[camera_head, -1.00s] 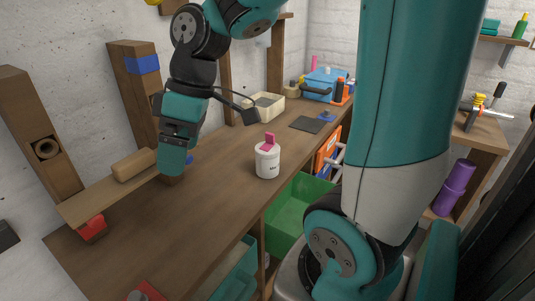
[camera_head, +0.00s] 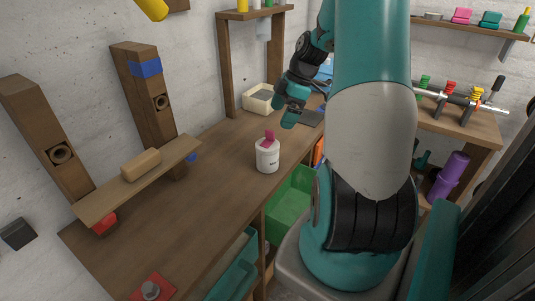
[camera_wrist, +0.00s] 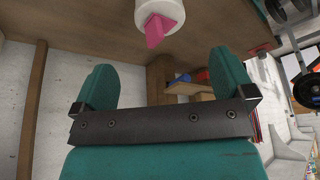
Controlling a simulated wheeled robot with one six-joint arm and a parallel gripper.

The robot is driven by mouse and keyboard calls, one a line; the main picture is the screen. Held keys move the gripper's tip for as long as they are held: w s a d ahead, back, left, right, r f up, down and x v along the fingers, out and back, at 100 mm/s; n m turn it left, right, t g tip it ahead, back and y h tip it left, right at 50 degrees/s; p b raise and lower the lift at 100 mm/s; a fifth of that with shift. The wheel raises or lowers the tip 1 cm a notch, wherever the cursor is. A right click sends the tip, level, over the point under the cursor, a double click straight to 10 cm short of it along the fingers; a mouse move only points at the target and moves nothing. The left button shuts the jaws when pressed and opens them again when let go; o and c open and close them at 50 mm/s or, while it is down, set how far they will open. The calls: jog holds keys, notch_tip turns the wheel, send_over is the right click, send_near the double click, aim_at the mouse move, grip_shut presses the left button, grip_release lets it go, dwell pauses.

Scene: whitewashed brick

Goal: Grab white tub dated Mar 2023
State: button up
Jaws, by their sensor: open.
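A white tub (camera_head: 267,158) with a pink piece (camera_head: 269,137) on its top stands upright on the wooden workbench. Its dark label is too small to read now. In the wrist view the tub (camera_wrist: 160,10) is cut off by the top edge, with the pink piece (camera_wrist: 160,30) toward my fingers. My gripper (camera_head: 287,110) is open and empty, behind and a little right of the tub in the head view. In the wrist view my open fingers (camera_wrist: 162,66) stand apart below the tub and do not touch it.
The workbench (camera_head: 200,220) is clear around the tub. A cream bin (camera_head: 258,100) stands farther back near a wooden shelf frame. A plank with a wooden block (camera_head: 140,164) lies at left. A green crate (camera_head: 290,208) sits below the bench edge.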

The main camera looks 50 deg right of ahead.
aim_at(270, 142)
jog(key=p+x, duration=0.2)
jog(key=x, duration=0.7)
jog(key=shift+w+a+f+p, duration=0.1)
jog(key=shift+w+f+p, duration=0.05)
jog(key=shift+f+p, duration=0.2)
jog(key=shift+c, duration=0.2)
jog(key=c, duration=1.5)
